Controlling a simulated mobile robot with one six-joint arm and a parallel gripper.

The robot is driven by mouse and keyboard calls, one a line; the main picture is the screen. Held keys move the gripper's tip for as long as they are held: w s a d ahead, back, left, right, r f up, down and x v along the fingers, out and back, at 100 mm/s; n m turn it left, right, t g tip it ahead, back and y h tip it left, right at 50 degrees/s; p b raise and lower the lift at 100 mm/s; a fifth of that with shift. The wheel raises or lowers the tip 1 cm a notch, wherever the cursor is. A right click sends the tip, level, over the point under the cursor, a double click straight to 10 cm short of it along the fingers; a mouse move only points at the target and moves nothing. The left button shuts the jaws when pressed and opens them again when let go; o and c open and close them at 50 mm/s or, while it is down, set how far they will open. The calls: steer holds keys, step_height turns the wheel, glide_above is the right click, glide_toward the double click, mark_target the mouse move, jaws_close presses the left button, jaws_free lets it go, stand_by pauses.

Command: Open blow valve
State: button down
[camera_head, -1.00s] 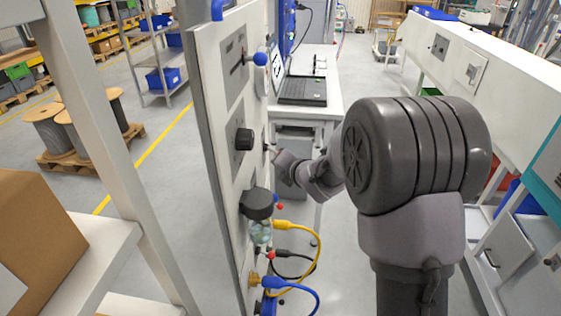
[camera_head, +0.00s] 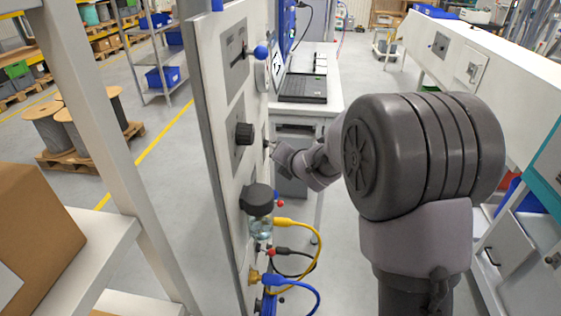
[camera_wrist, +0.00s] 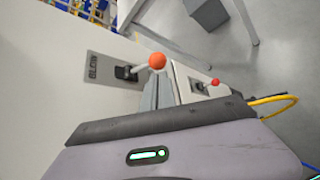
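The blow valve is a small lever with an orange-red ball knob (camera_wrist: 157,60) in the wrist view. Its black base (camera_wrist: 126,72) sits on a grey plate marked BLOW on the pale panel. The lever points away from the panel toward my fingers. My gripper (camera_wrist: 159,82) has its two grey fingers close together, with their tips right at the knob. I cannot tell whether the tips touch it; no grip on it is visible. In the head view, my gripper (camera_head: 277,153) is beside the panel's right face, and the knob is not clear there.
A second lever with a red knob (camera_wrist: 215,82) is close by, right of my fingers. In the head view, a blue-knobbed lever (camera_head: 260,52), a black knob (camera_head: 244,134) and yellow and blue hoses (camera_head: 318,250) stick out from the panel. A laptop table (camera_head: 330,100) stands behind.

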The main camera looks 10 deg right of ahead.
step_height(320, 180, up, 4)
steer(key=n+h, duration=0.1)
steer(key=n+g+h+b, duration=0.1)
steer(key=h, duration=0.1)
steer(key=shift+f, duration=0.25)
steer(key=shift+f+b, duration=0.1)
steer(key=shift+b, duration=0.2)
stand_by(1.3)
steer(key=shift+r+p, duration=0.8)
steer(key=shift+p, duration=0.05)
